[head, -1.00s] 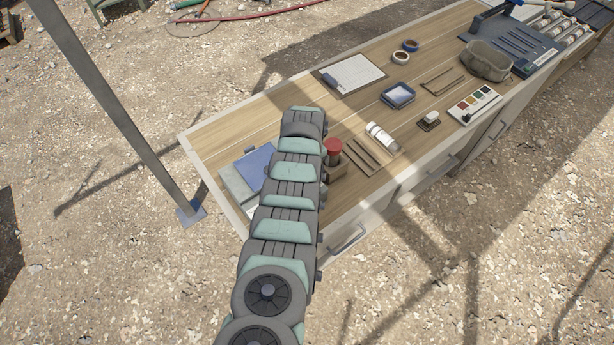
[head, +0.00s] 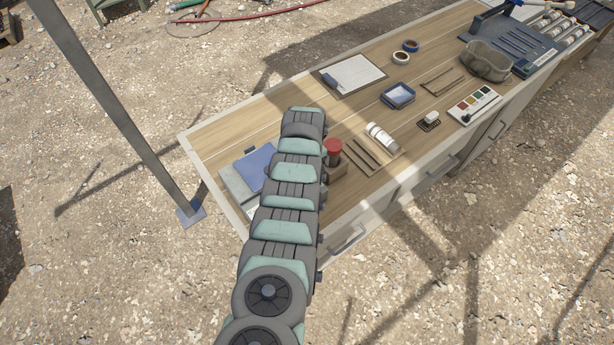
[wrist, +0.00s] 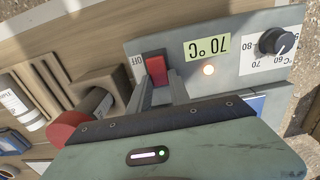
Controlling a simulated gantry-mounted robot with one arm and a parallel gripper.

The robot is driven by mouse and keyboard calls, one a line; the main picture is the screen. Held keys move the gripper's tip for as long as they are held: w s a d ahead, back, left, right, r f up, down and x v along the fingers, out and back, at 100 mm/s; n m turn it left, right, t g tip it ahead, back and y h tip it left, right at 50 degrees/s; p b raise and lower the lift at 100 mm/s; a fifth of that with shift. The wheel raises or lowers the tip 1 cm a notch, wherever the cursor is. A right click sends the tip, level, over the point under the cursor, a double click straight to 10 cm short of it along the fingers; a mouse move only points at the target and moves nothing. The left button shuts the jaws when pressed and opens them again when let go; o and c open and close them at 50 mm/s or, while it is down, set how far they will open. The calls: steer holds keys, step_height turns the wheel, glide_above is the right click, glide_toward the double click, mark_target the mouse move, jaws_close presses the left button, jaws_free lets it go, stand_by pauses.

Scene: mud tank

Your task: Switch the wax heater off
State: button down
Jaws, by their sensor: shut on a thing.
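The wax heater's grey panel (wrist: 225,75) fills the upper right of the wrist view. It bears a red rocker switch (wrist: 155,67) with an "OFF" label to its left, a "70 °C" label, a glowing lamp (wrist: 208,70) and a black dial knob (wrist: 277,41). My gripper (wrist: 157,80) is at the switch, its two grey fingers shut on it from either side. In the head view the heater (head: 238,187) is a grey box with a blue top at the bench's near left end, partly covered by my arm. My gripper is hidden there.
A red-topped tool (wrist: 68,129) stands in a wooden holder beside the heater, close to my gripper; it also shows in the head view (head: 333,147).

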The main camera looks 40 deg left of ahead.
steer(key=shift+d+r+p, duration=0.1)
steer(key=shift+d+p, duration=0.1)
steer(key=shift+p, duration=0.75)
steer(key=shift+r+y+p, duration=0.15)
steer(key=shift+y+p, duration=0.25)
steer(key=shift+p, duration=0.25)
steer(key=shift+d+p, duration=0.1)
steer(key=shift+p, duration=0.35)
steer(key=shift+y, duration=0.5)
steer(key=shift+f+p, duration=0.25)
steer(key=shift+p, duration=0.15)
steer(key=shift+d+f+t+y, duration=0.1)
steer(key=shift+d+t+y, duration=0.15)
steer(key=shift+y, duration=0.55)
steer(key=shift+s+y+b, duration=0.1)
steer(key=shift+y+b, duration=0.2)
steer(key=shift+r, duration=0.2)
steer(key=shift+a, duration=0.1)
